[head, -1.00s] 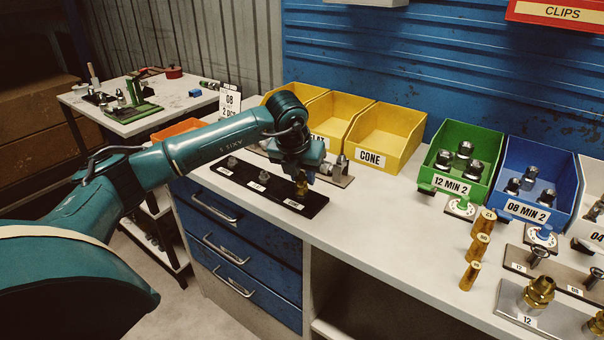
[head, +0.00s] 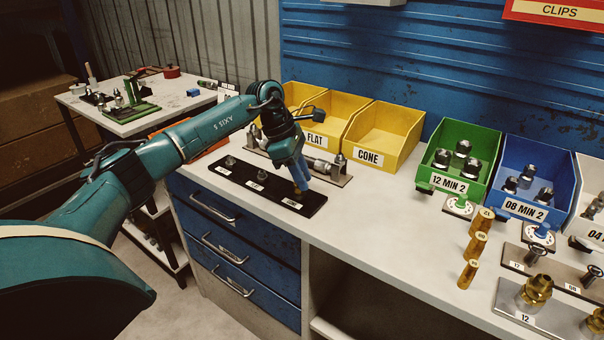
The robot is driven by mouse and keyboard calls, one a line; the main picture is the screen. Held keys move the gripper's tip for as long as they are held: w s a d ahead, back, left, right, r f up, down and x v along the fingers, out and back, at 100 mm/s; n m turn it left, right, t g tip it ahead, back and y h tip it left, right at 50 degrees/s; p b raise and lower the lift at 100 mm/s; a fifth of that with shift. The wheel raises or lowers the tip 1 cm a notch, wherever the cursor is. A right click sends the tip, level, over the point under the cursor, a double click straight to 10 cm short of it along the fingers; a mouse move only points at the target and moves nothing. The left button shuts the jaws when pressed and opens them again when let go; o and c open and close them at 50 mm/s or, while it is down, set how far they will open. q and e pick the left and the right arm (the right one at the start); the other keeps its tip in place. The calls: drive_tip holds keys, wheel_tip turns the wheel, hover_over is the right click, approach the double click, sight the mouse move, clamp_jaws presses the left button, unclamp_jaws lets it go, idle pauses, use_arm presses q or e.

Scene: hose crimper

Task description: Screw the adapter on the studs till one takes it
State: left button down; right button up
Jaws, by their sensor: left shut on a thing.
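A black strip (head: 240,182) with labelled studs lies along the front of the bench. Its left stud (head: 231,161) and middle stud (head: 261,176) stand bare. My left gripper (head: 300,181) points down over the strip's right end, shut on the small brass adapter (head: 300,189). The adapter is at the right stud's place, and that stud is hidden under it. I cannot tell whether the thread has caught. My right gripper is out of view.
Yellow bins marked FLAT (head: 316,141) and CONE (head: 369,157) stand behind, with a metal fixture (head: 325,168) in front. Green (head: 457,187) and blue (head: 526,209) bins hold fittings. Several brass cylinders (head: 474,246) stand right. The bench between is clear.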

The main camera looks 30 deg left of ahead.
use_arm(q)
drive_tip(key=m+g, duration=0.1)
drive_tip(key=m, duration=0.2)
drive_tip(key=c, duration=1.6)
unclamp_jaws()
drive_tip(key=shift+s+a+m+g, duration=0.1)
drive_tip(key=shift+m+g, duration=0.4)
drive_tip(key=shift+m, duration=0.4)
drive_tip(key=o, duration=0.5)
drive_tip(key=v, duration=1.3)
drive_tip(key=shift+s+a, duration=0.1)
drive_tip(key=shift+a, duration=0.05)
